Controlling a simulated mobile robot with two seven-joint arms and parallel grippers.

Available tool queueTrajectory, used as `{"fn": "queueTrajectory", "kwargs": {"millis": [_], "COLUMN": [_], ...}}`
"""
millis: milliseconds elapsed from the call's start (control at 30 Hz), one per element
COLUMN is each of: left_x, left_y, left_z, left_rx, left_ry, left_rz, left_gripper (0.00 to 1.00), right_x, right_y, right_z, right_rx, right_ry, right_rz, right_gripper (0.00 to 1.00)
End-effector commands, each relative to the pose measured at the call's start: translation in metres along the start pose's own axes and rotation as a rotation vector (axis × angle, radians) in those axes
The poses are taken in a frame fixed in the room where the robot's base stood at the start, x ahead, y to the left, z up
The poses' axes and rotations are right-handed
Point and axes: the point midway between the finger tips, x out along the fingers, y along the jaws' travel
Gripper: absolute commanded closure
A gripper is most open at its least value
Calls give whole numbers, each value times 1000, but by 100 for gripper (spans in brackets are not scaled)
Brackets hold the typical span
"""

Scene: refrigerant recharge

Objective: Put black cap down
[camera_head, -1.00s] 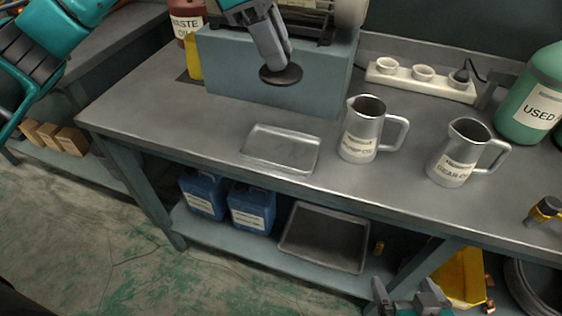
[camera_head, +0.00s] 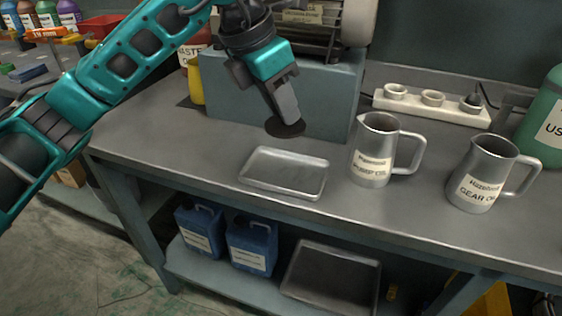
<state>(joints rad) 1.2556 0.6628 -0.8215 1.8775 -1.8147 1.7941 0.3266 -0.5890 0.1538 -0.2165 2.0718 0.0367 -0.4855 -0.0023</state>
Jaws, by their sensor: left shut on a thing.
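The black cap (camera_head: 285,127) is a flat dark disc. My left gripper (camera_head: 284,108) is shut on it and holds it tilted slightly, in front of the grey-blue machine block and just behind the metal tray. The empty shallow metal tray (camera_head: 284,188) lies on the steel workbench (camera_head: 215,150), nearer the front edge. The cap appears above the bench top; its exact height I cannot tell. My right gripper does not show.
Two metal jugs (camera_head: 372,155) (camera_head: 480,180) stand right of the tray. A power strip (camera_head: 432,105) and a green container (camera_head: 545,125) are at the back right. The grey-blue block (camera_head: 230,92) stands behind the cap. Blue canisters (camera_head: 252,246) sit on the shelf below.

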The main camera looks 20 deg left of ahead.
Motion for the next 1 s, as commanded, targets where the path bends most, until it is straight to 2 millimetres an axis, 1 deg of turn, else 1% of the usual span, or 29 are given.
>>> {"fn": "queueTrajectory", "kwargs": {"millis": [33,133,200,300,467,633,700,900,1000], "left_x": [16,35,44,51,62,87,92,91,93], "left_y": [0,0,0,0,0,0,0,0,0], "left_z": [-8,-15,-19,-21,-26,-36,-38,-38,-38], "left_rx": [0,1,2,2,2,0,1,2,2], "left_ry": [3,2,2,0,2,3,0,-1,-1], "left_rz": [-2,-1,-1,0,-1,-2,0,0,0], "left_gripper": [100,100,100,100,100,100,100,100,100], "right_x": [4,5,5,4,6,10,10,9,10], "right_y": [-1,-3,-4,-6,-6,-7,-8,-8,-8], "right_z": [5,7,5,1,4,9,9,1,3], "right_rx": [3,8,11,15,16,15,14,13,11], "right_ry": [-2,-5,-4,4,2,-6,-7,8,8], "right_rz": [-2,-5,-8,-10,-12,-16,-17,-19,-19], "right_gripper": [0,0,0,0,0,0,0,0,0]}}
